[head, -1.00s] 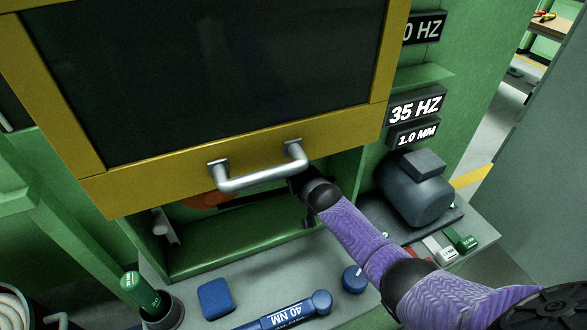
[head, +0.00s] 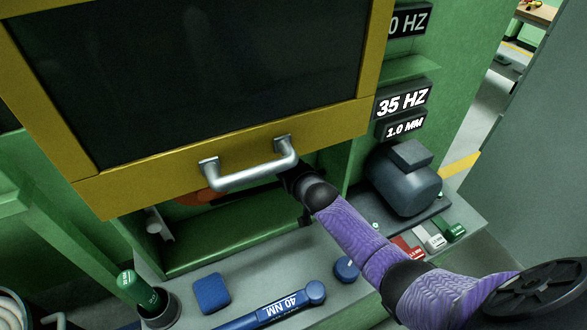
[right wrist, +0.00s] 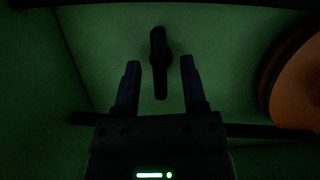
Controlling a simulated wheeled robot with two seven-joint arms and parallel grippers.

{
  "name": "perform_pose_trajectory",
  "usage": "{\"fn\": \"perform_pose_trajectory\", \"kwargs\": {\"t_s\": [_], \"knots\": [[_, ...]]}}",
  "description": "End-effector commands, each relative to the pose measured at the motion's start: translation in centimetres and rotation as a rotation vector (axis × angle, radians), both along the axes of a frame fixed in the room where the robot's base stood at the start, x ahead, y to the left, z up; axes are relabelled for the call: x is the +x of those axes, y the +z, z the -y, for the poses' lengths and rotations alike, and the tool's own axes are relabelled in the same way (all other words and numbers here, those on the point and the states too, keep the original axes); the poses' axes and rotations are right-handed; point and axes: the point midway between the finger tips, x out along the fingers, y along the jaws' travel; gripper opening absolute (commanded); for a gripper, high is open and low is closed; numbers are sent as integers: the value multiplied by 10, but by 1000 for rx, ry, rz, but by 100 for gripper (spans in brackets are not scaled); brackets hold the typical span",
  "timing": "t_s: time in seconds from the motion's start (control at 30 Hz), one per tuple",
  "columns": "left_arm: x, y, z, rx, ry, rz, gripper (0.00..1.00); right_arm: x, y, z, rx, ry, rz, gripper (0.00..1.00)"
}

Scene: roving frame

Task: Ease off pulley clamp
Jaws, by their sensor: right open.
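A dark upright lever (right wrist: 158,45), which looks like the pulley clamp, stands against the green back wall in the right wrist view. My right gripper (right wrist: 160,64) is open, with one finger on each side of the lever's lower part. It holds nothing, and the dim light hides whether a finger touches the lever. An orange pulley (right wrist: 295,80) shows at the right edge there. In the head view the pulley (head: 205,197) is mostly hidden behind the yellow-framed guard (head: 150,182), and my right gripper is hidden inside the opening. My left gripper is out of view.
The guard's metal handle (head: 248,178) is just above my right wrist. A grey motor (head: 403,182) stands right of my forearm. A blue 40 NM wrench (head: 270,309), a blue block (head: 211,293) and a green-handled tool (head: 135,288) are at the front.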

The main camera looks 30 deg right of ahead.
Motion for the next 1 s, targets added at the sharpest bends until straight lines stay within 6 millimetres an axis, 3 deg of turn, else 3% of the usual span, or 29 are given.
{"fn": "perform_pose_trajectory", "kwargs": {"t_s": [0.03, 0.1, 0.3, 0.47, 0.87, 0.93, 1.0], "knots": [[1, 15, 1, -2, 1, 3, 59, -11, 12, -1, 0, 0, 0, 54], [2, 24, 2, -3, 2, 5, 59, -27, 18, -2, 1, 0, -1, 54], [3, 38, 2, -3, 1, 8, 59, -62, 29, -4, 0, 0, -2, 54], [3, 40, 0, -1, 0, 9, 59, -71, 31, -4, -1, -1, -1, 54], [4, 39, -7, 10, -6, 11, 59, -72, 30, -5, -1, -1, -3, 54], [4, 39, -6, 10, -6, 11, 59, -80, 26, -11, -5, 5, -39, 54], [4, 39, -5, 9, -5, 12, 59, -101, 19, -25, -15, 16, -132, 54]]}}
